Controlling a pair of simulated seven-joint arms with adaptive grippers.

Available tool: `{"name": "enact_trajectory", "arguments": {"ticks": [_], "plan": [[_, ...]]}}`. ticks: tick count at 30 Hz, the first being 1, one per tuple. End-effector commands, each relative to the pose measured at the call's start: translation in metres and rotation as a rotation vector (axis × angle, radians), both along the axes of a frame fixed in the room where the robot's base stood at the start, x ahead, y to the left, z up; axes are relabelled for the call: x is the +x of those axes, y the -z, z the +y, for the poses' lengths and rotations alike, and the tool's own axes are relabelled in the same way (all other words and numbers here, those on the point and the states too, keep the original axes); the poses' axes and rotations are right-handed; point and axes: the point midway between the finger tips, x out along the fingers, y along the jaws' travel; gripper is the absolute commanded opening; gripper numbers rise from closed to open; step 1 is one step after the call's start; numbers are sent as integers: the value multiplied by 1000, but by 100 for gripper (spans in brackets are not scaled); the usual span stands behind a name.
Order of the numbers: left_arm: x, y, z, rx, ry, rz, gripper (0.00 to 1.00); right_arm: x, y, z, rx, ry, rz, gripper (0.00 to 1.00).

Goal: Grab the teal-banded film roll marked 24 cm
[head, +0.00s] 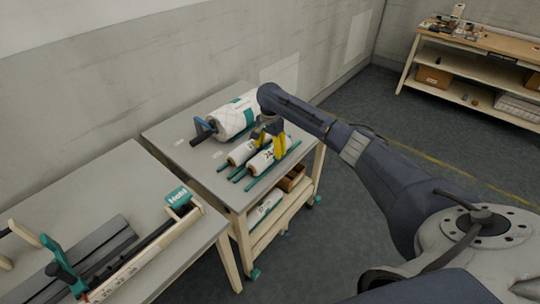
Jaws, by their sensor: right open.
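Several white rolls lie on the grey top of a small cart (172,132). A large roll with a teal band (228,123) lies at the back. Two smaller rolls with teal rods lie in front of it: a middle roll (238,155) and a front roll (258,165). The front roll carries dark digits that look like 24; the rest of its marking is too small to read. My right gripper (268,141), with yellow fingers, points down at the smaller rolls and partly hides them. It is open; I cannot tell whether it touches a roll. My left gripper is not in view.
A grey table (95,205) at the left holds a long teal-ended tool (180,198). Boxes sit on the cart's lower shelves. A wooden workbench (475,40) stands far right. The wall is behind the cart.

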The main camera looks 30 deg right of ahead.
Motion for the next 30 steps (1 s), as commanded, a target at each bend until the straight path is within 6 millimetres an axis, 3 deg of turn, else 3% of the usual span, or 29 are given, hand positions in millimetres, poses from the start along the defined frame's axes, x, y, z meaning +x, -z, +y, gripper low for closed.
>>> {"name": "enact_trajectory", "arguments": {"ticks": [9,21,30], "plan": [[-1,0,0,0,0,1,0,3,38,-2,1,0,3,72],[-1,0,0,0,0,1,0,4,45,-1,2,-1,0,72],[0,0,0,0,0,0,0,4,45,-1,1,0,-1,35]]}}
